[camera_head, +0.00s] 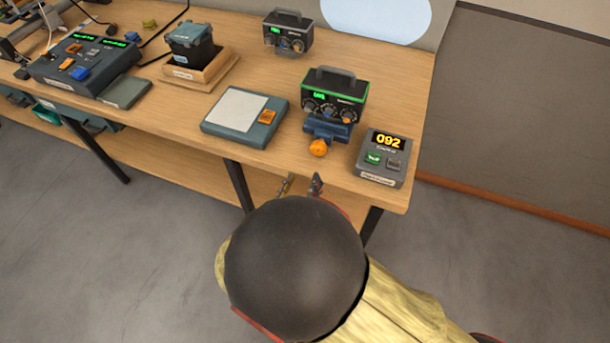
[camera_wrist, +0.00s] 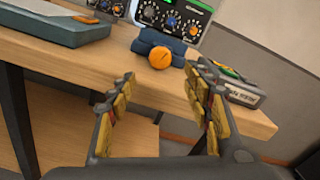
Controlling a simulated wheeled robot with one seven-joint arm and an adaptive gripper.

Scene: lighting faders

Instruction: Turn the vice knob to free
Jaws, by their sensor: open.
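The vice (camera_head: 330,127) is a small blue clamp near the front edge of the wooden bench, with an orange knob (camera_head: 318,148) facing me. In the wrist view the blue vice (camera_wrist: 148,40) and the round orange knob (camera_wrist: 160,57) show at the upper middle. A grey meter box (camera_head: 336,92) with a green-trimmed front and a handle stands at the vice. I cannot tell whether the jaws grip it. My gripper (camera_wrist: 168,82) is open and empty, short of the bench edge. The knob lies ahead of and between the fingers, apart from both. My arm hides much of the gripper in the head view.
A counter box (camera_head: 384,158) reading 092 stands right of the vice. A grey-blue pad with an orange button (camera_head: 246,112) lies left. A second meter box (camera_head: 288,34) is behind. The bench's front edge (camera_head: 290,170) is bare below the knob.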

